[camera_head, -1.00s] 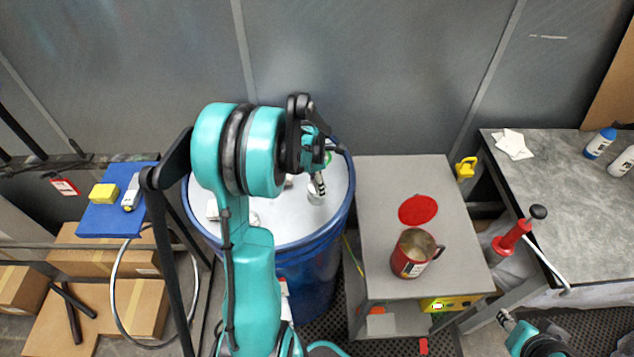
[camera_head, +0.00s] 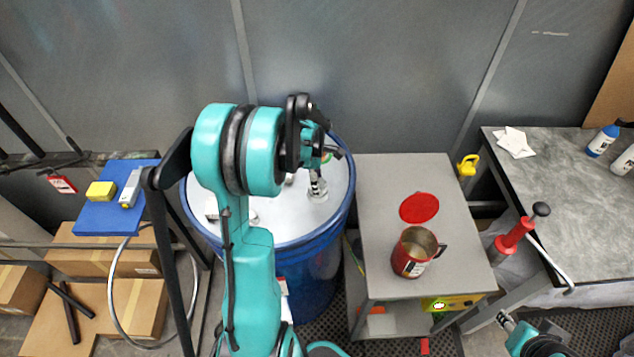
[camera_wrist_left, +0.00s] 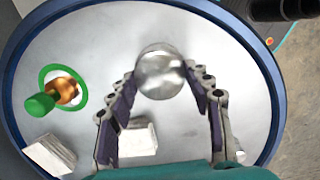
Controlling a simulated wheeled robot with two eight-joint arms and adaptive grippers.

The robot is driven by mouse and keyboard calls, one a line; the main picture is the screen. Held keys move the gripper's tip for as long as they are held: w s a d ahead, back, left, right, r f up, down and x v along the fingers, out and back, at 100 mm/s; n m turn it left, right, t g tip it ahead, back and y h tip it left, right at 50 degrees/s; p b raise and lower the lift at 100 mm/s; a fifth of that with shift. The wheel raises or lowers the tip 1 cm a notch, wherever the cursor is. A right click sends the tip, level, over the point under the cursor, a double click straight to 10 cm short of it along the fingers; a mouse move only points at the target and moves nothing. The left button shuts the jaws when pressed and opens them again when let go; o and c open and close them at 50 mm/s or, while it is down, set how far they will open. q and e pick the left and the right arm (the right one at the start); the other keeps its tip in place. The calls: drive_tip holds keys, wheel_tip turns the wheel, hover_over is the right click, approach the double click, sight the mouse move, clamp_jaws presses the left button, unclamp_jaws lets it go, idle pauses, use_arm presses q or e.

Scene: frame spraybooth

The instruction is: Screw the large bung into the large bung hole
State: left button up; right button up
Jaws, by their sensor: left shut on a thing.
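The large bung (camera_wrist_left: 160,72) is a round silver disc on or just above the white drum lid (camera_wrist_left: 110,45). It also shows in the head view as a small silver round (camera_head: 318,196) on the right part of the lid. My left gripper (camera_wrist_left: 160,82) has a fingertip on each side of the bung and is shut on it. In the head view my left gripper (camera_head: 318,185) points down at the lid. The large bung hole is hidden beneath the bung, or I cannot make it out; I cannot tell how deep the bung sits. My right gripper (camera_head: 506,320) is low at the right, away from the drum.
On the lid are a green ring (camera_wrist_left: 43,77) with a brass fitting and green knob, and two white blocks (camera_wrist_left: 138,139). Right of the blue drum (camera_head: 310,280), a grey cart (camera_head: 375,175) holds a red mug (camera_head: 405,262) and red disc (camera_head: 419,207). A wall stands behind.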

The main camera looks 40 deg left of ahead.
use_arm(q)
drive_tip(key=m, duration=0.3)
drive_tip(key=shift+b, duration=0.35)
drive_tip(key=shift+m+g, duration=0.3)
drive_tip(key=shift+m, duration=0.5)
drive_tip(key=m, duration=0.4)
drive_tip(key=shift+b, duration=0.4)
drive_tip(key=shift+m, duration=0.3)
drive_tip(key=m+g, duration=0.1)
drive_tip(key=m, duration=0.3)
drive_tip(key=shift+w+b, duration=0.1)
drive_tip(key=shift+b, duration=0.2)
drive_tip(key=shift+m, duration=0.3)
